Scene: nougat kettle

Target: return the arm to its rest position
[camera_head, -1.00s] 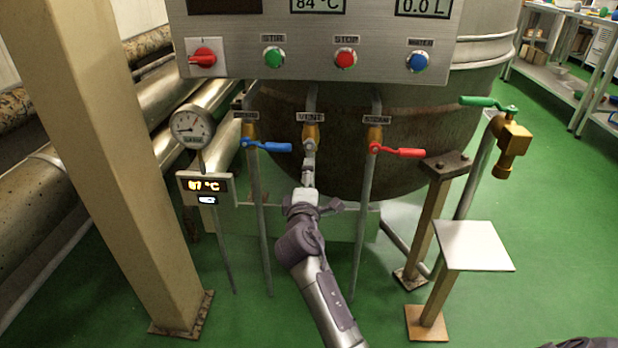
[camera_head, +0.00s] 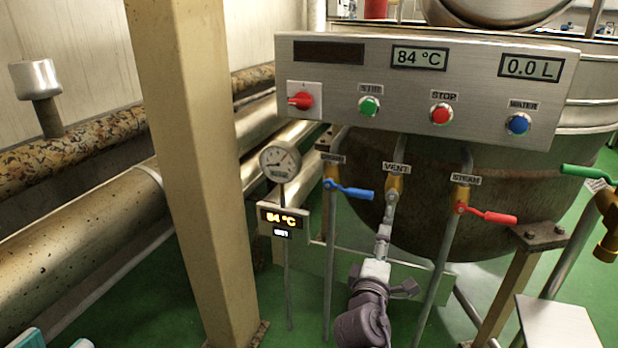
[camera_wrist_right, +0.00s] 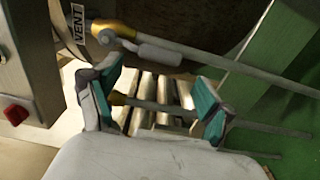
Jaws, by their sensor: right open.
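My right gripper (camera_head: 374,270) is below the vent valve (camera_head: 393,190) in the head view, with its arm running down out of the picture. The vent valve has a brass body and a pale grey handle (camera_head: 383,238) hanging down towards the gripper. In the right wrist view the gripper (camera_wrist_right: 158,102) has its two teal-padded fingers apart with nothing held between them. The valve's grey handle (camera_wrist_right: 158,53) lies beyond the fingertips there; contact cannot be told. Two teal tips of my left gripper (camera_head: 32,338) show apart at the bottom left corner.
Blue-handled (camera_head: 350,190) and red-handled (camera_head: 487,214) valves flank the vent, with vertical pipes beside my right arm. A control panel (camera_head: 450,75) hangs above. A beige column (camera_head: 195,150) stands left, a metal plate (camera_head: 557,325) lower right.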

